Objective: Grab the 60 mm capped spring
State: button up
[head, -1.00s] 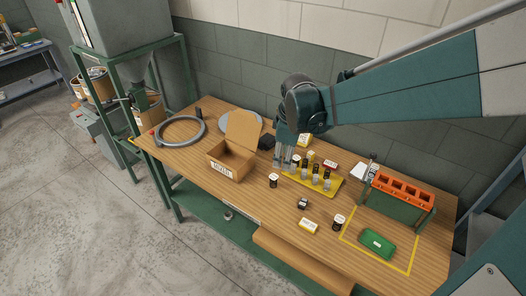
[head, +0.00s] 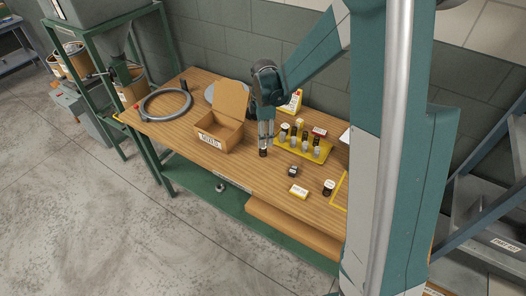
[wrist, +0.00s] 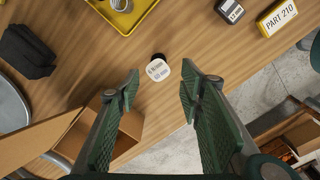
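A capped spring (head: 263,153), dark with a white labelled cap, stands upright on the wooden bench; its label is too small to read surely. In the wrist view the white cap (wrist: 159,70) shows between the fingertips. My gripper (head: 266,143) points down right above this spring, fingers apart. In the wrist view its green-padded fingers are open with nothing between the pads. Whether the fingertips reach down beside the cap I cannot tell. Another dark capped piece (head: 328,187) with a white top stands further right on the bench.
A yellow rack (head: 318,157) with several cylinders stands just right of my gripper. An open cardboard box (head: 218,136) is close on the left. A small dark labelled block (head: 292,171) and a yellow-white part label (head: 298,191) lie toward the front edge. My arm hides the bench's right end.

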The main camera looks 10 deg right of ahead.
aim_at(263, 149)
jog(key=shift+w+f, duration=0.2)
jog(key=shift+f, duration=0.35)
jog(key=shift+f, duration=0.1)
jog(key=shift+f, duration=1.2)
jog(key=shift+f, duration=0.1)
jog(key=shift+a+f, duration=0.1)
jog(key=shift+f, duration=2.4)
jog(key=shift+c, duration=0.2)
jog(key=c, duration=0.9)
